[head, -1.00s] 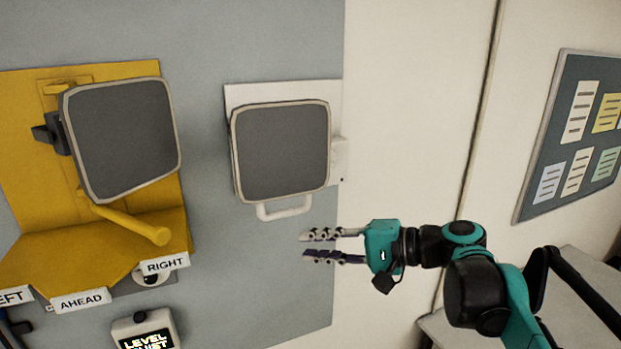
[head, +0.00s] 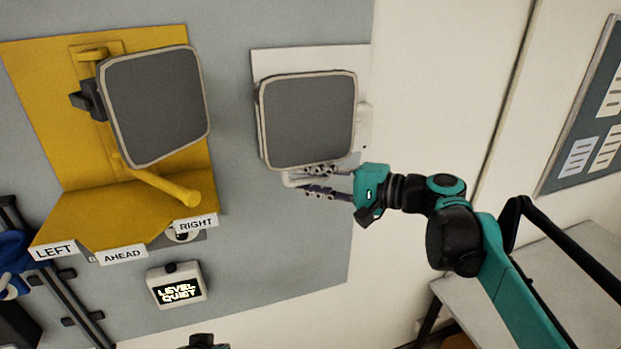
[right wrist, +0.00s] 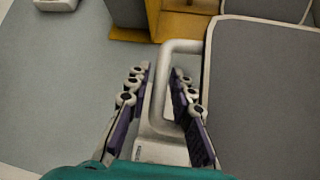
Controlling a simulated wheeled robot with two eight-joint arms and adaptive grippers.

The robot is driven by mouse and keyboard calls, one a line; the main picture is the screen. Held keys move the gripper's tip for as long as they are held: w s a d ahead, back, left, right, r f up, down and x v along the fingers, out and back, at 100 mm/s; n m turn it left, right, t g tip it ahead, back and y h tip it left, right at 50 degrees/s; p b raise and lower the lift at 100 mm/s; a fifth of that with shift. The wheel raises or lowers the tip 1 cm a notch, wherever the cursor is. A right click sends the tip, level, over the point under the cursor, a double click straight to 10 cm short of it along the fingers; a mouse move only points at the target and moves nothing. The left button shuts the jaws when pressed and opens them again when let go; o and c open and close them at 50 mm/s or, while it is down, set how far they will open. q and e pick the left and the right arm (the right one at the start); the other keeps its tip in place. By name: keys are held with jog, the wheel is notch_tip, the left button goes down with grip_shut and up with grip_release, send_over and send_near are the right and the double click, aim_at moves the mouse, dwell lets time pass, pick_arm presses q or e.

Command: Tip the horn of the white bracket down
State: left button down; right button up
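The white bracket (head: 312,61) is on the grey wall panel, with its grey-faced horn (head: 308,120) in front of it. A pale handle (head: 288,181) hangs under the horn, partly hidden by my fingers. My right gripper (head: 306,180) is at this handle, coming from the right. In the right wrist view the handle (right wrist: 178,47) runs between the two purple fingers (right wrist: 160,78), which stand apart on either side. I cannot tell whether a finger touches it. The horn's dark face (right wrist: 265,90) is to the right there.
Left of it, a yellow bracket (head: 50,100) carries another grey horn (head: 155,105) and a yellow lever (head: 165,186). LEFT, AHEAD and RIGHT labels sit below. A small box (head: 177,286) reads "LEVEL QUIET". A pale table (head: 545,270) stands at lower right.

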grip_shut()
jog(key=shift+f, duration=0.15)
jog(key=shift+w+f+b, duration=0.1)
jog(key=shift+f+b, duration=0.1)
jog(key=shift+b, duration=0.2)
jog(key=w+a+f+n+t+y+b, duration=0.1)
jog(key=w+a+f+n+y+b, duration=0.2)
jog(key=w+f+b, duration=0.5)
jog(key=w+n+b, duration=0.1)
jog(key=w+b, duration=0.1)
jog(key=shift+a+t+y+b, duration=0.15)
jog(key=shift+t+y+b, duration=0.15)
jog(key=shift+t+b, duration=0.1)
